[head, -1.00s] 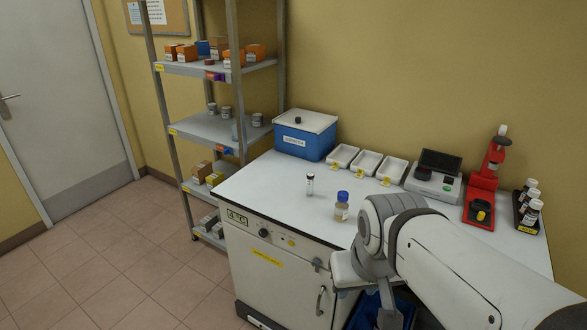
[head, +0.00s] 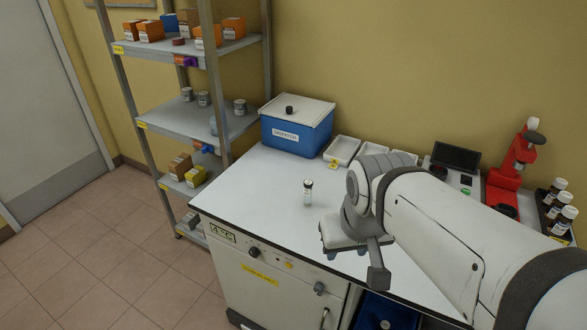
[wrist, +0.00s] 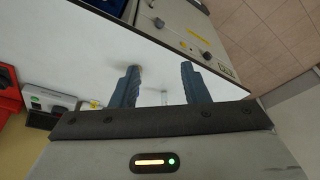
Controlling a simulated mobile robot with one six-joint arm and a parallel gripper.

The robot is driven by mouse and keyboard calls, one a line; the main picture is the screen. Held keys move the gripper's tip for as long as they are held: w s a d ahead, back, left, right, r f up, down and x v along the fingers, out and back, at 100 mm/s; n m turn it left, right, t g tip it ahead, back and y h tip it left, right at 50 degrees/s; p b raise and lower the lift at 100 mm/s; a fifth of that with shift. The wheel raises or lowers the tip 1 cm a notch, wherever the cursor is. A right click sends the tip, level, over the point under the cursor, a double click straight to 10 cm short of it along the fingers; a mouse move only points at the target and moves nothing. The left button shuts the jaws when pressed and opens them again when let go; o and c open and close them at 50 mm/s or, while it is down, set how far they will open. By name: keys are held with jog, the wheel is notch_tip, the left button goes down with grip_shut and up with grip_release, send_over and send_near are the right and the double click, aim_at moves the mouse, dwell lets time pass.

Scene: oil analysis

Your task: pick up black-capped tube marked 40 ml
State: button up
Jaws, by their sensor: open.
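A small clear tube with a dark cap (head: 308,192) stands upright on the white worktop (head: 270,185), left of my arm in the head view. Its marking is too small to read. My gripper (head: 347,255) points down near the worktop's front edge, right of the tube and nearer the camera, apart from it. In the wrist view my gripper (wrist: 159,70) is open, with its two blue-grey fingers spread. A faint clear shape, likely the tube (wrist: 164,98), shows between them. Nothing is held.
A blue lidded box (head: 296,128) and white trays (head: 341,150) stand along the back. A grey device (head: 452,168), a red stand (head: 515,165) and dark bottles (head: 556,208) are at right. A shelf rack (head: 205,110) rises at left. The worktop around the tube is clear.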

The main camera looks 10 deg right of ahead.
jog(key=shift+o, duration=1)
jog(key=w+f+n+b, duration=0.1)
jog(key=w+f+b, duration=0.2)
jog(key=w, duration=1.5)
jog(key=shift+d+n+y+b, duration=0.25)
jog(key=shift+n+y+b, duration=0.15)
jog(key=shift+b, duration=0.15)
jog(key=n+b, duration=0.2)
jog(key=b, duration=0.1)
send_near(310, 187)
jog(key=shift+t+y, duration=0.3)
jog(key=shift+t, duration=0.1)
jog(key=f, duration=0.1)
jog(key=w+f, duration=0.1)
jog(key=f, duration=0.2)
jog(key=shift+w+d+f, duration=0.25)
jog(key=shift+d+f, duration=0.05)
jog(key=shift+f, duration=0.1)
jog(key=x, duration=0.5)
jog(key=p+x, duration=0.1)
jog(key=x, duration=0.1)
jog(key=shift+a+f, duration=0.35)
jog(key=shift+w+f, duration=0.2)
jog(key=shift+f, duration=0.2)
jog(key=c, duration=1.1)
